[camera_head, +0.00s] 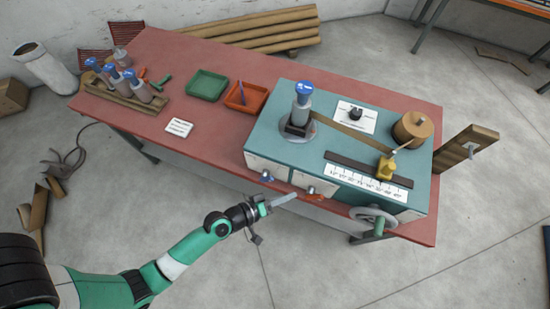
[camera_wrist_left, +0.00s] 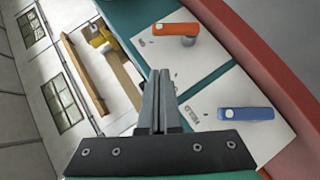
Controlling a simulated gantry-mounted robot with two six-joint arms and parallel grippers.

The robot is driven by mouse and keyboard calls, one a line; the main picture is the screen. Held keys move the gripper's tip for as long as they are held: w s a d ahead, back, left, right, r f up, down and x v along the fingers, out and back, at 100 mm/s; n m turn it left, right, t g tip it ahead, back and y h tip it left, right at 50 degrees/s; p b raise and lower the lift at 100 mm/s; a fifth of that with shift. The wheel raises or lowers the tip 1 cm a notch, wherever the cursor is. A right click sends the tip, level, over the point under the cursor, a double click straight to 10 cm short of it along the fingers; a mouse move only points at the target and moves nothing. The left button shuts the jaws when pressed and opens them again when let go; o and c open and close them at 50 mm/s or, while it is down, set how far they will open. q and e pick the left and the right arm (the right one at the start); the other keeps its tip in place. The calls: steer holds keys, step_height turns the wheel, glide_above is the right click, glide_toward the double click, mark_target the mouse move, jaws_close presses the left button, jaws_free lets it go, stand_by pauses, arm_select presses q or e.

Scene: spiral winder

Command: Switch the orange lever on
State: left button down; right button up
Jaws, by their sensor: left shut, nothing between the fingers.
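The orange lever (camera_head: 313,196) sits on the front face of the teal-topped winder (camera_head: 265,140). In the left wrist view the orange lever (camera_wrist_left: 174,29) lies sideways on a white plate, with a grey round pivot at its right end. My left gripper (camera_head: 296,195) is in front of the winder, just left of the orange lever in the head view. My right gripper is not in view.
A blue lever (camera_head: 267,177) is on the same front face, left of the orange one; it also shows in the left wrist view (camera_wrist_left: 245,114). A handwheel (camera_head: 373,217) sticks out at the right. The red table (camera_head: 190,150) edge runs below the levers.

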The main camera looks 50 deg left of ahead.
arm_select(q)
steer(key=v, duration=0.4)
steer(key=shift+s+r, duration=0.1)
steer(key=shift+r, duration=0.1)
stand_by(0.3)
